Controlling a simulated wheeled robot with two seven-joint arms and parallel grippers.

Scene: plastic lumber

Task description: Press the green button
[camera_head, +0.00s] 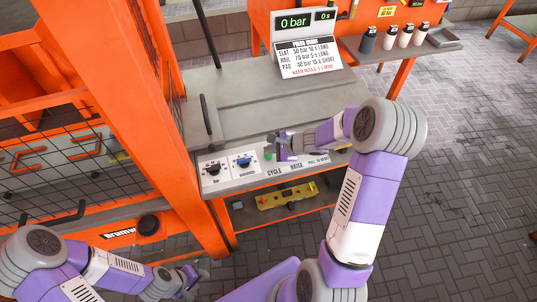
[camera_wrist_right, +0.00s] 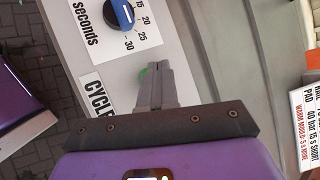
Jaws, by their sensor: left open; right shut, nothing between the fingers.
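The green button (camera_head: 268,155) is a small green spot on the sloped grey control panel (camera_head: 225,184), above the word CYCLE. In the right wrist view only a sliver of the green button (camera_wrist_right: 143,76) shows beside my fingers; the rest is hidden behind them. My right gripper (camera_head: 274,152) is shut and empty, with its fingertips right at the button. It also shows in the right wrist view (camera_wrist_right: 154,68). I cannot tell whether the fingertips touch the button. My left gripper (camera_head: 192,278) is open, low at the left, away from the panel.
Two dials, a black-knobbed one (camera_head: 213,168) and a blue-knobbed one (camera_head: 244,162), sit left of the button. A display (camera_head: 305,22) reads 0 bar and 0 s. An orange mesh frame (camera_head: 140,120) stands at the left. A yellow object (camera_head: 285,195) lies on the lower shelf.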

